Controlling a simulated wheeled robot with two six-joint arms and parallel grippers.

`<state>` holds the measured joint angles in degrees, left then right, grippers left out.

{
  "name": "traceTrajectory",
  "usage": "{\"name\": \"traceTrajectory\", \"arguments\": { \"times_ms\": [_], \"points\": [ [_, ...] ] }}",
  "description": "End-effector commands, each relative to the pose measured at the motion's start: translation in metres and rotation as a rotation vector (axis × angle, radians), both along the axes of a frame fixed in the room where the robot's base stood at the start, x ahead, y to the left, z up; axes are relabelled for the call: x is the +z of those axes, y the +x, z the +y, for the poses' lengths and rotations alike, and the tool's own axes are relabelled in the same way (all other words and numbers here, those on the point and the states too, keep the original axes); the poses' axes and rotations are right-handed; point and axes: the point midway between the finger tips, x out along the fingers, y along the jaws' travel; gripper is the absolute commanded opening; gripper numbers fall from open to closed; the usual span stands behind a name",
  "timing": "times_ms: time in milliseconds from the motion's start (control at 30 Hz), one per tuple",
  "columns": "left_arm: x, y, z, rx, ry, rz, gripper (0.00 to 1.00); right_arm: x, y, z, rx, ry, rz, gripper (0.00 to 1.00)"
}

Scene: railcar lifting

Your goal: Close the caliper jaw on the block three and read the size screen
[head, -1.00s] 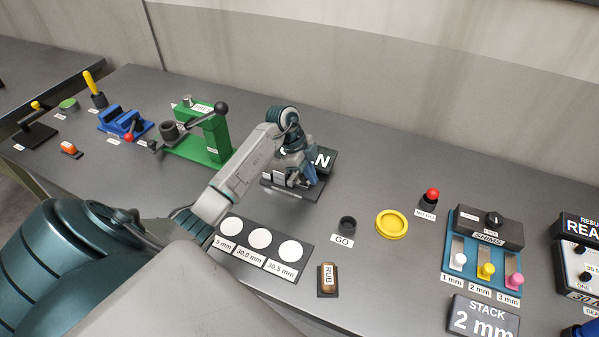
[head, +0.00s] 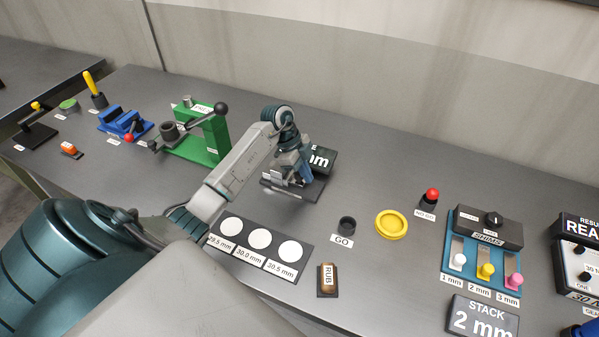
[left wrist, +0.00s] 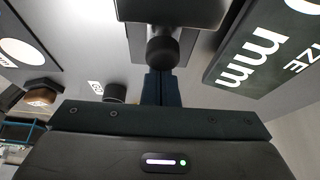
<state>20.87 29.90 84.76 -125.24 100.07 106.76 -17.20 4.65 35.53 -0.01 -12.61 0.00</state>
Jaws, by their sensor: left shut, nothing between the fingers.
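The caliper (head: 291,191) stands mid-table, mostly covered by my left gripper (head: 294,175). Its size screen (head: 322,160) is dark with white letters. Only "mm" and part of a character show; my gripper hides the number. In the left wrist view the screen (left wrist: 262,55) reads "mm" with part of "SIZE". My left fingers (left wrist: 161,88) are shut and empty, with their tips at a dark round knob (left wrist: 163,52) on the caliper; I cannot tell whether they touch. The block in the jaw is hidden. My right gripper is not in view.
The size plate (head: 262,245) with round white pads marked 29.5, 30.0 and 30.5 mm lies in front. A GO socket (head: 347,225), yellow dish (head: 391,224) and RUB block (head: 327,279) are to the right. A green press (head: 208,140) stands left.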

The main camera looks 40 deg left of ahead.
Motion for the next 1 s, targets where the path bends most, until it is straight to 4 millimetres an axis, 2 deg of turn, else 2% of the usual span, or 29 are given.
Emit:
{"name": "traceTrajectory", "arguments": {
  "times_ms": [400,633,1000],
  "points": [
    [0.01,0.004,-0.017,-0.001,-0.001,-0.001,0.0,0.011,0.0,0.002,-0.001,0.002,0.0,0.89],
    [0.014,0.005,-0.019,0.0,0.001,-0.001,0.0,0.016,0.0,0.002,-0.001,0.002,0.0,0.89],
    [0.051,0.005,-0.019,0.0,0.0,-0.001,0.0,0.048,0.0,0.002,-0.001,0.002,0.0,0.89]
  ]
}}
